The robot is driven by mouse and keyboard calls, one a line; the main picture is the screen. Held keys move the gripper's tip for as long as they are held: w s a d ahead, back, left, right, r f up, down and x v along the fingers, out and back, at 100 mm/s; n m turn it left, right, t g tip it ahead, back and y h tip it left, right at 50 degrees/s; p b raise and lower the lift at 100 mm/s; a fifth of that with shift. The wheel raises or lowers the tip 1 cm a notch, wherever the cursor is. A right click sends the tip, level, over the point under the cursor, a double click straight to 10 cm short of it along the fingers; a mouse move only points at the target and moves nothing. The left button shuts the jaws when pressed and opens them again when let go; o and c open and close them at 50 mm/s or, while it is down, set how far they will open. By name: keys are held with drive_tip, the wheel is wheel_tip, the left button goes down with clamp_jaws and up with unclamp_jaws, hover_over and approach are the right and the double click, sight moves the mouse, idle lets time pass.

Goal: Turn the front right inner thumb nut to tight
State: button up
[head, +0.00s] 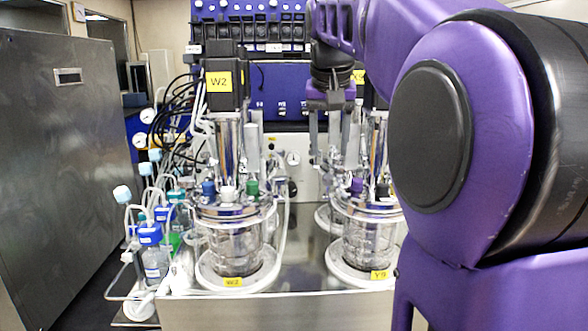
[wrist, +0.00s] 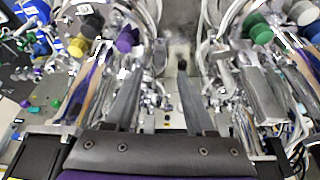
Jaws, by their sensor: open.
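Two glass bioreactors stand side by side: the left one (head: 234,240), labelled W2, and the right one (head: 367,243), partly hidden by my arm. Each has a metal head plate, the left (head: 235,210) and the right (head: 362,208). Small fittings ring both plates, but I cannot single out the front right inner thumb nut. My gripper (head: 330,150) hangs between the two reactors, above head-plate level. In the wrist view its fingers (wrist: 160,78) are apart with nothing between them. The right reactor's purple cap (wrist: 128,40) appears left of the fingers, the left reactor's green cap (wrist: 258,29) to the right.
Bottles with blue caps (head: 150,236) and tubing crowd the left side. A steel cabinet (head: 60,165) stands at far left. Dark motor housings (head: 224,78) rise above the reactors. The steel bench (head: 300,250) is bare between the two bases.

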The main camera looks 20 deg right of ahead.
sight(328, 176)
drive_tip(key=x, duration=0.7)
clamp_jaws()
